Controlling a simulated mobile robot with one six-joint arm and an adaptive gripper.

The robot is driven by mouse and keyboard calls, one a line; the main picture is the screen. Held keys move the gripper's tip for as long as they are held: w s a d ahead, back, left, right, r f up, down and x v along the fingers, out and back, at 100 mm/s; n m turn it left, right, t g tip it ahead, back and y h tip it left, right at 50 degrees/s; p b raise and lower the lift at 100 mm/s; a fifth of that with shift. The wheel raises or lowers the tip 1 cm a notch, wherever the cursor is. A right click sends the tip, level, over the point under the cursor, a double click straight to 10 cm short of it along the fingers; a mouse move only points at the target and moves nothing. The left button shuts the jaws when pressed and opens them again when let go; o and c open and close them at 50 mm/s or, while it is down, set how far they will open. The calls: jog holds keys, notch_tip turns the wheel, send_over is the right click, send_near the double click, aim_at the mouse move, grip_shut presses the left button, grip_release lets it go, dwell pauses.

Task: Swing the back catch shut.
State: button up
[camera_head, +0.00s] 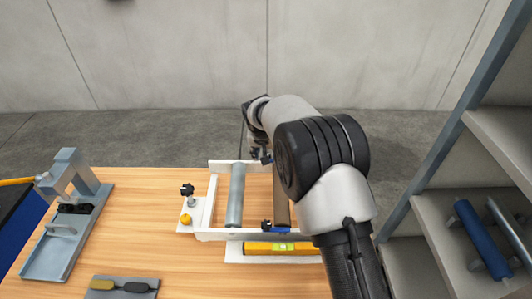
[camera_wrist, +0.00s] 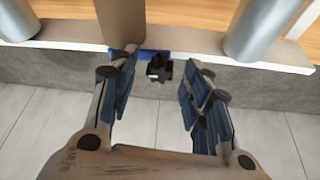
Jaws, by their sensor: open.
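The back catch is a small blue piece with a black knob (camera_wrist: 158,70) on the far rail of a white frame (camera_head: 212,210), by the end of a brown roller (camera_head: 281,205). In the wrist view its blue part (camera_wrist: 154,53) shows beside the roller's end; how far it is swung is hard to tell. My gripper (camera_wrist: 160,66) is open and empty, with one finger on each side of the knob. In the head view my gripper (camera_head: 260,150) is over the far rail, partly hidden by my arm. The front catch (camera_head: 281,229) lies at the roller's near end.
A grey roller (camera_head: 235,195) lies left of the brown one. A yellow level (camera_head: 262,248) lies in front of the frame. A grey clamp fixture (camera_head: 60,225) and a plate with handles (camera_head: 122,289) are on the left. A shelf with rollers (camera_head: 480,238) stands right.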

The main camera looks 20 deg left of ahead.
jog(key=v, duration=1.2)
jog(key=s+d+r+b, duration=0.1)
jog(key=s+d+r, duration=0.35)
jog(key=d, duration=0.35)
jog(key=s+d+r, duration=0.4)
jog(key=d+r, duration=0.2)
jog(key=d, duration=0.2)
jog(key=s+d+b, duration=0.1)
jog(key=s+d, duration=1.1)
jog(key=s, duration=0.4)
jog(key=s+d+f, duration=0.1)
jog(key=s+f, duration=0.1)
jog(key=s, duration=0.3)
jog(key=s+d+f+m+b, duration=0.1)
jog(key=s+d+f, duration=0.1)
jog(key=s, duration=0.4)
jog(key=shift+s+f, duration=0.2)
jog(key=shift+d, duration=0.1)
